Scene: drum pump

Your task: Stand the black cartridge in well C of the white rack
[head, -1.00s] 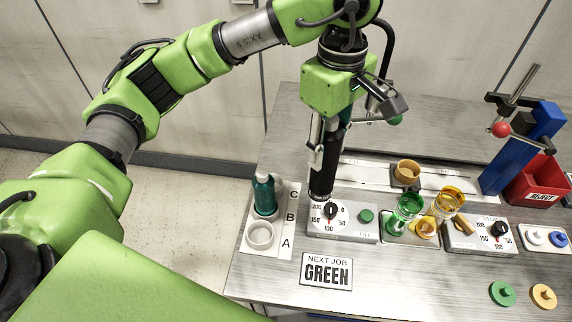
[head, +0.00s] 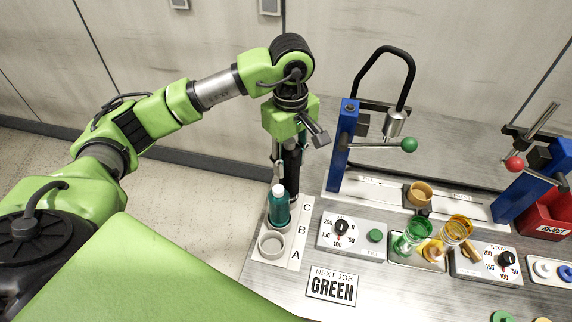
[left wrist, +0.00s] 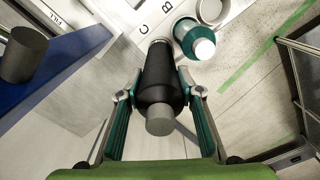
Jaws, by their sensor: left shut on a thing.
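My left gripper (head: 285,162) points down and is shut on the black cartridge (head: 293,170), which hangs upright behind the teal bottle. In the left wrist view the cartridge (left wrist: 160,75) sits between the two fingers, its far end beside the letter C. The white rack (head: 296,240) has wells labelled C, B and A from back to front. The teal bottle (head: 279,207) with a white cap stands in the middle well, B. Well A (head: 271,245) is empty. Well C is hidden by cartridge and bottle, so I cannot tell whether the cartridge's foot is inside it. My right gripper is not in view.
A blue pump stand (head: 345,150) with a green-knobbed lever rises right of the rack. A dial panel (head: 350,237), green and amber cups and a NEXT JOB GREEN sign (head: 332,287) lie to the right. Open floor is left of the table.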

